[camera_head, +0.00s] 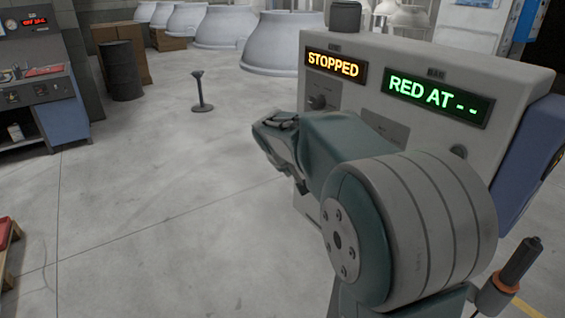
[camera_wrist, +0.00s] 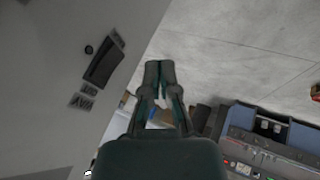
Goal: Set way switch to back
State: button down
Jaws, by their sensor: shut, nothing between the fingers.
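The grey console (camera_head: 430,65) stands right of centre in the head view. A small dark knob (camera_head: 317,102) sits on its front face below the orange "STOPPED" display (camera_head: 335,65); I cannot tell if it is the way switch. In the wrist view the console face (camera_wrist: 70,45) fills the left side. It bears a dark oblong part (camera_wrist: 103,65) and small label plates (camera_wrist: 82,101), whose lettering is too small to read surely. My gripper (camera_head: 275,125) is in front of the console and left of it. In the wrist view its fingertips (camera_wrist: 160,75) are together, empty and apart from the console.
A green "RED AT --" display (camera_head: 437,96) is on the console's right part; my arm hides much of the face below. An upright dark-handled lever (camera_head: 520,262) stands at lower right. A floor stand (camera_head: 200,92) and a barrel (camera_head: 121,70) are behind.

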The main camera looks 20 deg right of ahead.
jog(key=shift+w+d, duration=0.15)
jog(key=shift+d, duration=0.8)
jog(key=shift+w+d, duration=0.15)
jog(key=shift+d, duration=0.8)
jog(key=shift+f, duration=0.1)
jog(key=shift+d+f, duration=0.1)
jog(key=shift+d, duration=0.1)
jog(key=shift+w, duration=0.1)
jog(key=shift+d+r, duration=0.1)
jog(key=shift+r, duration=0.75)
